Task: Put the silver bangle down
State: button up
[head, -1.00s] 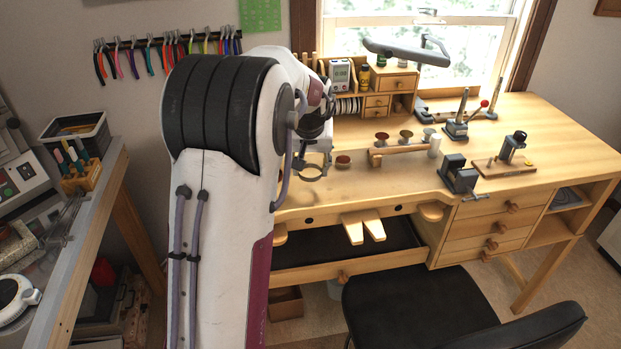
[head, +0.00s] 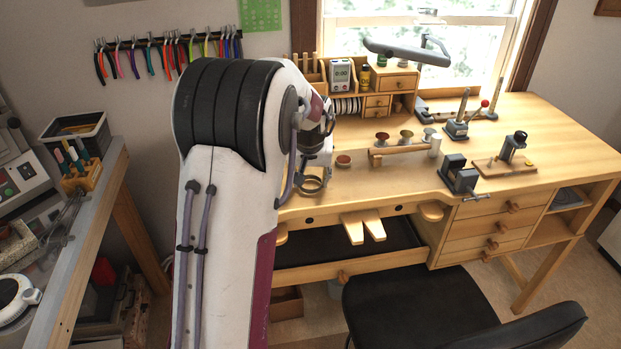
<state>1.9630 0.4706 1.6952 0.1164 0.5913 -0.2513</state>
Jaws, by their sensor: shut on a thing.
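The silver bangle (head: 312,192) is a round grey ring in the head view, low over the left front part of the wooden bench top (head: 480,137). My gripper (head: 311,178) is shut on it, just behind the ring and partly hidden by my own arm. I cannot tell whether the bangle touches the wood.
A small round pot with a reddish top (head: 343,161) stands close to the right of the bangle. A wooden rack with several round-topped tools (head: 400,148) is farther right, then a small vise (head: 459,177). A bench pin (head: 363,227) juts from the front edge.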

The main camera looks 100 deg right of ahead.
jog(key=shift+f, duration=0.1)
jog(key=o, duration=1.1)
jog(key=v, duration=1.2)
jog(key=shift+o, duration=0.4)
jog(key=shift+a, duration=0.1)
